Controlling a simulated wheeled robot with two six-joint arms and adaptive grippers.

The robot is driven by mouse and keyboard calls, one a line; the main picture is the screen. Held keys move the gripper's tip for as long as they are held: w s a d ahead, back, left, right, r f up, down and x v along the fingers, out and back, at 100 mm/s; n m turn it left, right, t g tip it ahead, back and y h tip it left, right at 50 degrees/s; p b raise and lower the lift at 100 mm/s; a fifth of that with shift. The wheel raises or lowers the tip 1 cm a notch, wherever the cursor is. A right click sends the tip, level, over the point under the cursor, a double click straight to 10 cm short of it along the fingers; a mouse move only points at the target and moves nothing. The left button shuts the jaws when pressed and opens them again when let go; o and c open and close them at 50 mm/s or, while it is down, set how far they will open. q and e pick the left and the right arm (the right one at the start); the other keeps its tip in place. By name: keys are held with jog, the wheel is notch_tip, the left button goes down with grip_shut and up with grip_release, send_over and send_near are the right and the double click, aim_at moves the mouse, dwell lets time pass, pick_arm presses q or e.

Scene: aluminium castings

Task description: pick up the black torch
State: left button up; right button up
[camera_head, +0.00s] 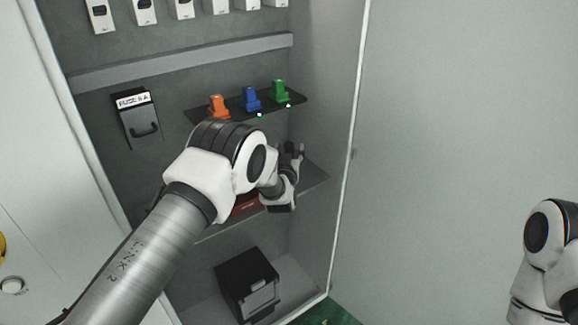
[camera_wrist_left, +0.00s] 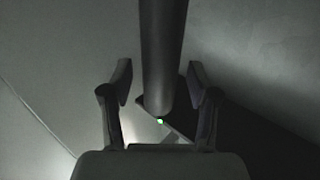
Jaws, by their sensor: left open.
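A dark cylinder, which looks like the black torch (camera_wrist_left: 164,45), runs down from the top of the left wrist view. Its lower end lies between the two fingers of my left gripper (camera_wrist_left: 158,85), with a visible gap on each side. The left gripper (camera_head: 294,150) is open. In the head view it is inside the cabinet, below the right end of the small upper shelf, and I cannot clearly make out the torch there. My right arm shows at the right edge, but its gripper is out of view.
Orange (camera_head: 218,106), blue (camera_head: 251,98) and green (camera_head: 281,91) pieces stand on a dark shelf (camera_head: 236,113). A red item (camera_head: 245,205) lies on the lower shelf (camera_head: 314,184), partly behind my arm. A black box (camera_head: 247,284) stands on the cabinet floor. The cabinet's right wall is close.

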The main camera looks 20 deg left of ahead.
pick_arm(q)
jog(key=shift+s+r, duration=0.25)
jog(key=shift+c, duration=1.1)
jog(key=shift+s+d+r, duration=0.1)
jog(key=shift+s+r, duration=0.05)
jog(key=c, duration=0.5)
grip_shut()
jog(key=shift+f, duration=0.2)
